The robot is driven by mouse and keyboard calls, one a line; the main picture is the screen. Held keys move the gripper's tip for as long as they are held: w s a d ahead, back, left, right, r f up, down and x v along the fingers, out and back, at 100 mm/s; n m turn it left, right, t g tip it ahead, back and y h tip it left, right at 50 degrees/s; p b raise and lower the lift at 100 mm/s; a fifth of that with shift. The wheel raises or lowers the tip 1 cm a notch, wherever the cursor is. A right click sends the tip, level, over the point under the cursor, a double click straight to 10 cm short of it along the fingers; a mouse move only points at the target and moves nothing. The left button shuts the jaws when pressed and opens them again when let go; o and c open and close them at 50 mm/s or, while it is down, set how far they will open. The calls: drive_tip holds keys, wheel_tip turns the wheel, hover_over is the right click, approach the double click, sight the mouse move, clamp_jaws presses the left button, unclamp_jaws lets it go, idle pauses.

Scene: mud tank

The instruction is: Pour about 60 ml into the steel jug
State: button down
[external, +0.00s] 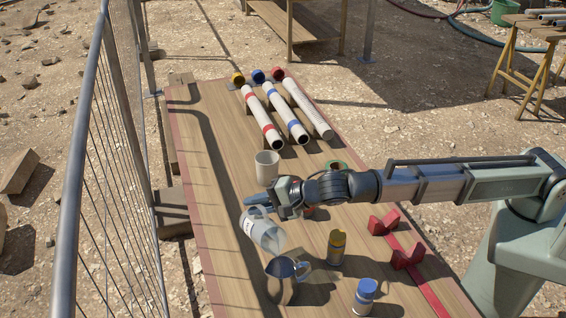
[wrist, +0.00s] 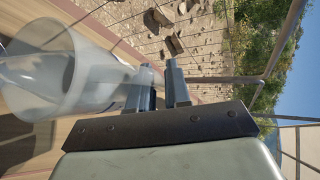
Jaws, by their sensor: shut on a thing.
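My gripper (external: 272,197) is shut on the handle of a translucent measuring jug (external: 264,232). The jug is off the table and tilted, its mouth pointing down and to the right. The steel jug (external: 281,284) stands upright on the table just below the tilted mouth, with its handle to the right. I cannot make out a stream or the liquid level in either jug. In the wrist view the translucent jug (wrist: 40,75) fills the left side, beside my gripper's fingers (wrist: 162,88). The steel jug is not distinguishable there.
A beige cup (external: 267,168) stands behind my gripper. A yellow-topped can (external: 336,247) and a blue-capped bottle (external: 365,296) stand right of the steel jug. Red cradles (external: 407,255) lie farther right. Core tubes (external: 262,118) lie at the back. A metal fence (external: 120,130) runs along the left.

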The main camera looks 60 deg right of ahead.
drive_tip(key=shift+r, duration=0.1)
drive_tip(key=shift+w+d+f+m+g+y, duration=0.15)
drive_tip(key=shift+w+f+m+g, duration=0.15)
drive_tip(key=shift+f, duration=0.15)
drive_tip(key=shift+w+d+f+m+g+y, duration=0.1)
drive_tip(key=shift+w+d+f+m+g, duration=0.15)
drive_tip(key=shift+f, duration=0.25)
drive_tip(key=shift+w+d+f+m+g+y, duration=0.15)
drive_tip(key=shift+w+f+g, duration=0.1)
drive_tip(key=shift+f+g, duration=0.15)
drive_tip(key=shift+w+d+f+m+g+y+b, duration=0.15)
drive_tip(key=shift+w+f+m+g+y+b, duration=0.1)
drive_tip(key=shift+f+g, duration=0.3)
drive_tip(key=shift+w+d+f+m+g+y+b, duration=0.1)
drive_tip(key=shift+f+m+g+y+b, duration=0.15)
drive_tip(key=shift+f, duration=0.5)
